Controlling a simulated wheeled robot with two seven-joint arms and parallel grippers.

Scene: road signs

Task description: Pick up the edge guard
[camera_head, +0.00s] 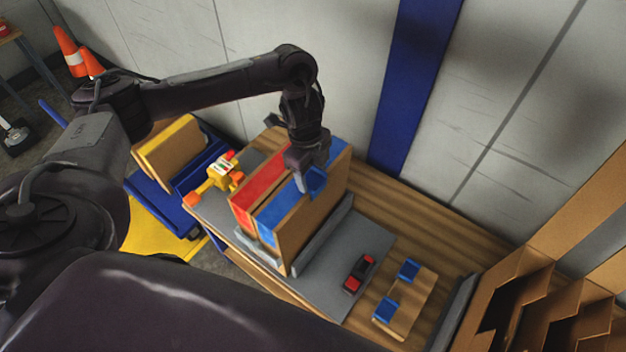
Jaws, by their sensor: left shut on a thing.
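My left gripper (303,178) reaches down from above over the upright boxed panels in the middle of the view. It is shut on a small blue edge guard (316,183), which shows at its fingertips by the top edge of the rightmost panel (312,212). The fingers hide part of the guard, and I cannot tell whether it touches the panel. Two similar blue pieces (408,270) (386,311) lie on a small wooden board to the right. My right gripper is not in view.
The panels stand in a grey rack (325,237) on a wooden bench. A red and black item (359,273) lies on the grey mat. A yellow and orange tool (220,176) is left of the panels. Cardboard bins (545,300) stand at the right; a wall rises behind.

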